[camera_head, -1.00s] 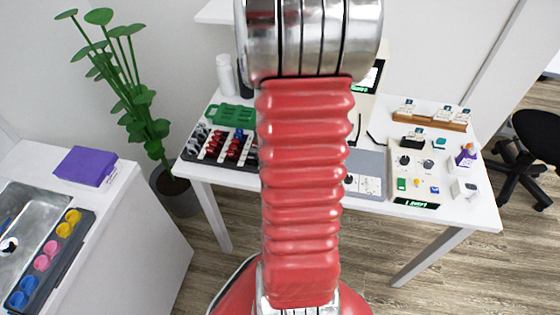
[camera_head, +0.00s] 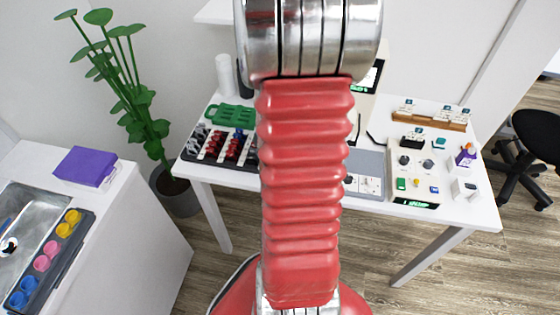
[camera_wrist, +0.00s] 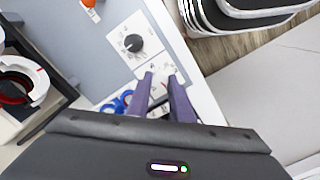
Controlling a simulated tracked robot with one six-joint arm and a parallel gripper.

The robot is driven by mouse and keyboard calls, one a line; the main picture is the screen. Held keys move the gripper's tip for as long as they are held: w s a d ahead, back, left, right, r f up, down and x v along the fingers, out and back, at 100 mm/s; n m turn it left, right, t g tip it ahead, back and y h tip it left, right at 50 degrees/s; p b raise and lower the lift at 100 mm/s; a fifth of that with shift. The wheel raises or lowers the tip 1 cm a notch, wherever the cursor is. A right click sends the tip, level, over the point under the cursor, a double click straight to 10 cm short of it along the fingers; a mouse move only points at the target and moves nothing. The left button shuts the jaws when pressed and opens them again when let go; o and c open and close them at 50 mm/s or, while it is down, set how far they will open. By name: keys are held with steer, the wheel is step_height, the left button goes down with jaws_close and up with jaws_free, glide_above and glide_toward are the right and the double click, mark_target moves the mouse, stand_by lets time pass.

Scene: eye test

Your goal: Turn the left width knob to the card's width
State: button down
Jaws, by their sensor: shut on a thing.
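In the wrist view my gripper (camera_wrist: 160,79) is shut over a pale plate at the front edge of a grey panel (camera_wrist: 90,48). I take what it holds to be the left width knob; the fingers hide most of it. A second, dark round knob (camera_wrist: 133,43) on a white dial plate sits just above the fingertips, free of them. In the head view the grey panel (camera_head: 368,163) shows right of my arm, with a dark knob (camera_head: 349,180) beside the arm. My arm hides the gripper there. I cannot make out a card or its width mark.
A beige control box (camera_head: 415,178) with knobs and coloured buttons stands right of the panel. A dark rack (camera_head: 213,158) with red pieces and a green tray (camera_head: 230,115) stand left. Blue rings (camera_wrist: 122,101) lie close left of the fingers in the wrist view.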

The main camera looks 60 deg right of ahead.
steer(key=shift+w+d+r+n, duration=0.1)
steer(key=shift+w+n, duration=0.05)
steer(key=shift+n, duration=0.6)
steer(key=shift+w+d+r+n, duration=0.1)
steer(key=shift+w+n, duration=0.05)
steer(key=shift+n, duration=0.6)
steer(key=c, duration=2)
jaws_free()
steer(key=shift+a, duration=0.1)
steer(key=shift+o, duration=0.8)
steer(key=shift+f, duration=0.1)
steer(key=shift+s, duration=0.1)
step_height(320, 180, up, 14)
steer(key=shift+f, duration=0.15)
